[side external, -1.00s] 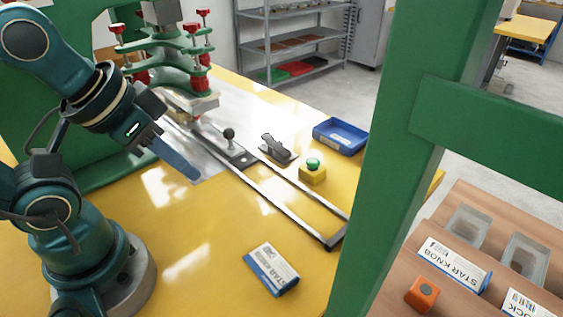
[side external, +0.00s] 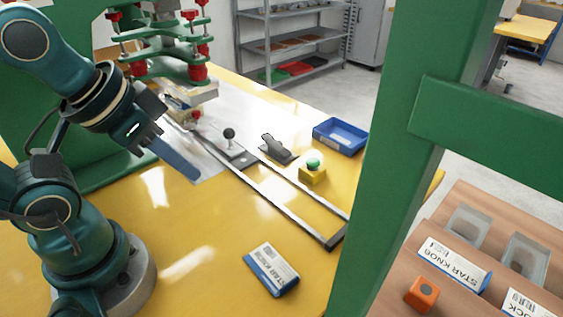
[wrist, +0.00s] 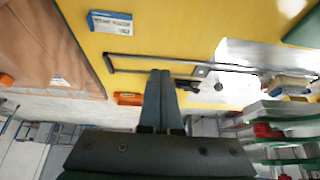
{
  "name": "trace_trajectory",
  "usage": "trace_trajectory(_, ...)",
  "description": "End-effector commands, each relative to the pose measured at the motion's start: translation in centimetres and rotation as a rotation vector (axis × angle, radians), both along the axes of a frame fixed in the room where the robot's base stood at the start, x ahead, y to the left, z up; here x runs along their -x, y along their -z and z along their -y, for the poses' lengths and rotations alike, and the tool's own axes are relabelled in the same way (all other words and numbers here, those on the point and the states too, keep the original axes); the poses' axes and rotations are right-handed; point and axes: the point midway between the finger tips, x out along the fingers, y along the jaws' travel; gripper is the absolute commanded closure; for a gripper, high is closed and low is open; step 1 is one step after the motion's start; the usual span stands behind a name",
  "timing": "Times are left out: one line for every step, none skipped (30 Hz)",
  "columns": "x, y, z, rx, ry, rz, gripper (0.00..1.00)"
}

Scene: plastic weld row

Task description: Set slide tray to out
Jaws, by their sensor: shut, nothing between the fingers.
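The slide tray (side external: 236,154) is a flat metal plate with a black ball knob (side external: 229,133) standing on it. It sits on two parallel rails (side external: 284,200) at the end near the press; the rails run clear to a dark end bar (side external: 338,238) at front right. The knob also shows in the wrist view (wrist: 218,86). My gripper (side external: 192,175) is shut and empty, above the table left of the tray and apart from it. Its closed fingers show in the wrist view (wrist: 160,100).
A green press head with red knobs (side external: 165,50) hangs over the far rail end. Beside the rails are a black toggle clamp (side external: 276,148), a green button on a yellow box (side external: 313,170) and a blue bin (side external: 340,136). A labelled carton (side external: 271,268) lies in front. A green post (side external: 415,130) stands right.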

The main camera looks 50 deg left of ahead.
Motion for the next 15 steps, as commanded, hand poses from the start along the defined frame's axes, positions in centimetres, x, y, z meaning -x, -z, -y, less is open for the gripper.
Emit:
trace_trajectory(0.0,0.0,0.0,0.0,0.0,0.0,1.0)
trace_trajectory(0.0,0.0,0.0,0.0,0.0,0.0,1.0)
trace_trajectory(0.0,0.0,0.0,0.0,0.0,0.0,1.0)
trace_trajectory(0.0,0.0,0.0,0.0,0.0,0.0,1.0)
trace_trajectory(0.0,0.0,0.0,0.0,0.0,0.0,1.0)
trace_trajectory(0.0,0.0,0.0,0.0,0.0,0.0,1.0)
trace_trajectory(0.0,0.0,0.0,0.0,0.0,0.0,1.0)
trace_trajectory(0.0,0.0,0.0,0.0,0.0,0.0,1.0)
trace_trajectory(0.0,0.0,0.0,0.0,0.0,0.0,1.0)
trace_trajectory(0.0,0.0,0.0,0.0,0.0,0.0,1.0)
trace_trajectory(0.0,0.0,0.0,0.0,0.0,0.0,1.0)
trace_trajectory(0.0,0.0,0.0,0.0,0.0,0.0,0.96)
trace_trajectory(0.0,0.0,0.0,0.0,-0.001,0.0,0.85)
trace_trajectory(0.0,0.0,0.0,0.002,-0.004,0.0,0.73)
trace_trajectory(0.0,0.0,0.0,0.008,-0.014,0.0,0.58)
